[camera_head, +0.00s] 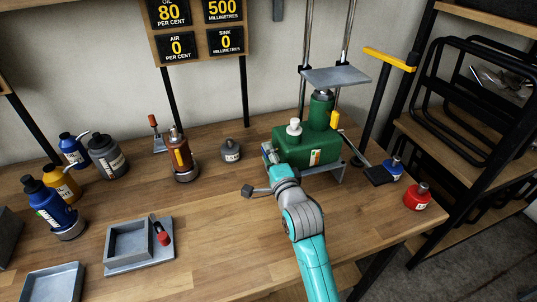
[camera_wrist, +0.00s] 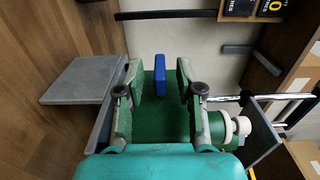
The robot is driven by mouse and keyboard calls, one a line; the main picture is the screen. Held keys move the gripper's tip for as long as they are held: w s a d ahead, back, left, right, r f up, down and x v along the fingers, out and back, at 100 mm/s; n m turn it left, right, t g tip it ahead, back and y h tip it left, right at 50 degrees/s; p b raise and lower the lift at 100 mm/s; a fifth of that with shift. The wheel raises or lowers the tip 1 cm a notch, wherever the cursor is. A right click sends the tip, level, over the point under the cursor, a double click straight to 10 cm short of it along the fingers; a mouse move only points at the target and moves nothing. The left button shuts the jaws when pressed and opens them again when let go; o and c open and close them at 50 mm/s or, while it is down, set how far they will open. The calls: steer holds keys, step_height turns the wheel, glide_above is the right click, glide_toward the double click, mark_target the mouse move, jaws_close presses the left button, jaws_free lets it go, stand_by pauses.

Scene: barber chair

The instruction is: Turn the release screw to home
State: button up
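The green jack (camera_head: 300,148) stands on the table with a white cap on top and a grey plate (camera_head: 336,76) above it. My gripper (camera_head: 271,158) is at the jack's left end. In the wrist view my gripper (camera_wrist: 159,80) is open, with its two fingers apart. A small blue upright part (camera_wrist: 160,75), seemingly the release screw's handle, shows between the fingers against the green jack body (camera_wrist: 160,122). Gaps show on both sides of it, and I see no finger touching it. The screw's shaft and any home mark cannot be made out.
A dark-knobbed bar (camera_head: 249,191) juts left of my gripper. A brown bottle (camera_head: 181,158) and a grey weight (camera_head: 230,150) stand further left. A red bottle (camera_head: 417,197) is at the right.

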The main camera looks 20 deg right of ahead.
steer(key=shift+w, duration=0.1)
jaws_close()
steer(key=shift+f+t, duration=0.1)
steer(key=shift+t, duration=0.7)
jaws_free()
steer(key=s+f, duration=0.1)
steer(key=s, duration=1.1)
steer(key=shift+f, duration=0.3)
steer(key=shift+c, duration=0.2)
